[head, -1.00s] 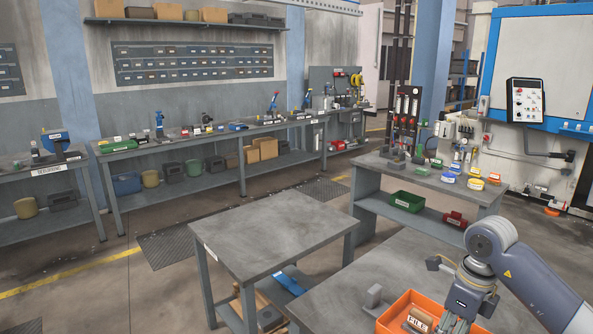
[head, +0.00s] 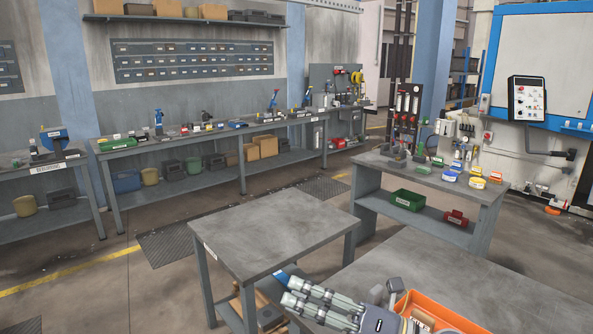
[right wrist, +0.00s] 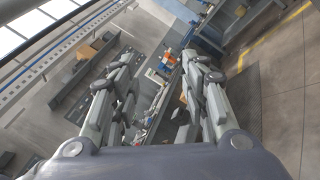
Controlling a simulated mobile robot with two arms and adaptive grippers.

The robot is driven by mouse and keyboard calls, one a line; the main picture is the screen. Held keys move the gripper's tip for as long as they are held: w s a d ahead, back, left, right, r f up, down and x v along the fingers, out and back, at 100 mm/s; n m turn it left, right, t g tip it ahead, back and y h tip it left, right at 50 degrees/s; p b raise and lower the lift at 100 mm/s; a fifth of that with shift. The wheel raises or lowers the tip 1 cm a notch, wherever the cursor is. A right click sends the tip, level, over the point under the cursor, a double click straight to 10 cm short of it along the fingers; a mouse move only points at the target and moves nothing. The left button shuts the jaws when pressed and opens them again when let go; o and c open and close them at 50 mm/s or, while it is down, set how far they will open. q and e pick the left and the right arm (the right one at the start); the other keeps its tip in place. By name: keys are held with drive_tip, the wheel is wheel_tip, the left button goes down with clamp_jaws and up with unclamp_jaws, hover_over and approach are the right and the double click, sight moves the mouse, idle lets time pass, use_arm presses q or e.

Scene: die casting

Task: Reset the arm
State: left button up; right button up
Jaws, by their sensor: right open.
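My right gripper (head: 284,288) is at the bottom of the head view, stretched out to the left. Its two fingers are apart with nothing between them, over the gap between the bare grey table and the near table. In the right wrist view the same gripper (right wrist: 160,60) shows both fingers spread, with only the distant wall and benches between them. My left gripper is not in view.
An orange bin (head: 457,314) sits on the near table (head: 480,270), to the right of my gripper. A grey block (head: 376,294) stands beside it. The middle table (head: 275,228) has a bare top. A side table (head: 425,177) carries coloured parts.

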drive_tip(key=w+d+r+m+t+h, duration=0.1)
drive_tip(key=w+d+m+t+h, duration=0.1)
drive_tip(key=d+m+t+h, duration=0.45)
drive_tip(key=w+d+m+t+h, duration=0.2)
drive_tip(key=d+m+t, duration=0.35)
drive_tip(key=m, duration=0.75)
drive_tip(key=s+d+f+m+g+h, duration=0.2)
drive_tip(key=d+f+m+h, duration=0.3)
drive_tip(key=f, duration=0.3)
drive_tip(key=s+d+f+m+g+h, duration=0.2)
drive_tip(key=d+f+m+h, duration=0.2)
drive_tip(key=f+m+h, duration=0.3)
drive_tip(key=s+a+f+m+g+y, duration=0.1)
drive_tip(key=s+f+m+g, duration=0.2)
drive_tip(key=s+f+g, duration=0.55)
drive_tip(key=s+a+f+m+g+y, duration=0.1)
drive_tip(key=s+f+m+g+y, duration=0.15)
drive_tip(key=s+f, duration=1)
drive_tip(key=s+f+g+h, duration=0.1)
drive_tip(key=s+f, duration=0.1)
drive_tip(key=f, duration=1)
drive_tip(key=s+f+g, duration=0.1)
drive_tip(key=s+f, duration=0.2)
drive_tip(key=f, duration=0.9)
drive_tip(key=s+d+f+g, duration=0.1)
drive_tip(key=s+d+f, duration=0.2)
drive_tip(key=s+f, duration=1.1)
drive_tip(key=shift+s+d+f+n, duration=0.15)
drive_tip(key=shift+s+f+n, duration=0.2)
drive_tip(key=shift+s, duration=0.85)
